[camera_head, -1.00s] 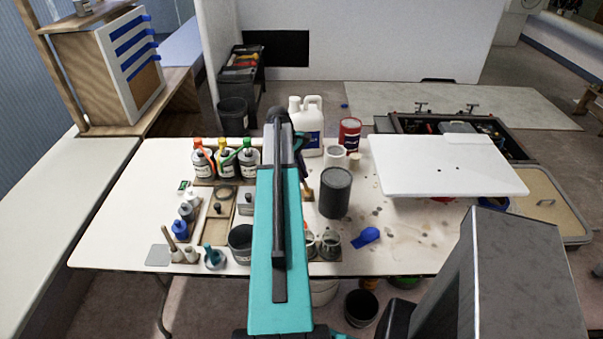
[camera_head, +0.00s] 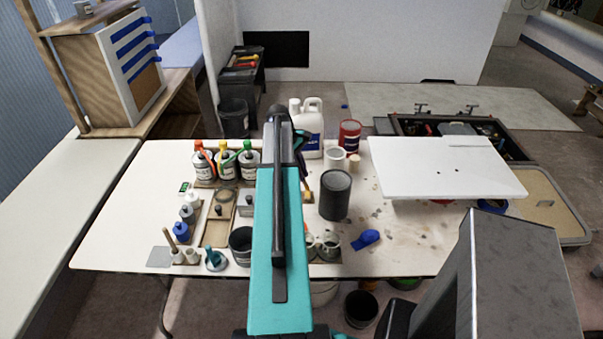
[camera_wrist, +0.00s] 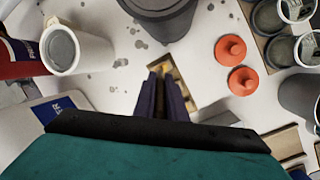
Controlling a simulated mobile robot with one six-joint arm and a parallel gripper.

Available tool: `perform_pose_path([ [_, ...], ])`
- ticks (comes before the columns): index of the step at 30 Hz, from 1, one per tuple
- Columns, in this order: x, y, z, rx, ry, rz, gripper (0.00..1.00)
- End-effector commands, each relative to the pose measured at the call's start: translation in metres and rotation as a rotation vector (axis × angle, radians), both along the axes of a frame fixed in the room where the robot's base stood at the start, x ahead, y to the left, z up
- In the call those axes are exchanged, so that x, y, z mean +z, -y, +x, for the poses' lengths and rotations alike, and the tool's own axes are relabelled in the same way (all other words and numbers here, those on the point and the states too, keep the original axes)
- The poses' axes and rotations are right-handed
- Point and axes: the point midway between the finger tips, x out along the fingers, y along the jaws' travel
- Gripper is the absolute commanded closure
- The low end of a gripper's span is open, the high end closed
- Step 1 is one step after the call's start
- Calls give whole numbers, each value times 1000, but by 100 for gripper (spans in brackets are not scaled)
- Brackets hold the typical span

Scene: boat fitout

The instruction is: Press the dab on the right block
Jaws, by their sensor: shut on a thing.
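My gripper (camera_wrist: 163,85) points down at the table in the wrist view, with its dark fingers closed on a tan, wood-coloured piece (camera_wrist: 180,74). The piece shows at and right of the fingertips; its full shape is hidden. In the head view, my teal arm covers most of the gripper, and a tan end (camera_head: 308,194) shows just right of it. I cannot tell whether it touches the table. A grey-topped block (camera_head: 246,203) stands left of the arm. Any second block is hidden or not clear, and I see no clear dab.
Two orange knobbed caps (camera_wrist: 236,65) lie right of the fingers. A dark grey can (camera_head: 336,195), a white cup (camera_head: 336,158) and a white jug (camera_head: 307,130) stand nearby. Coloured-top bottles (camera_head: 225,162) are at left. A white panel (camera_head: 445,168) covers the right side.

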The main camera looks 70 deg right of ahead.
Motion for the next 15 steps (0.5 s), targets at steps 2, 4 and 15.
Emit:
perform_pose_path([
  [2, 7, 0, 0, 0, 0, 0, 100],
  [4, 10, 0, 0, 0, 0, 0, 100],
  [15, 29, 0, 0, 0, -1, 0, 100],
])
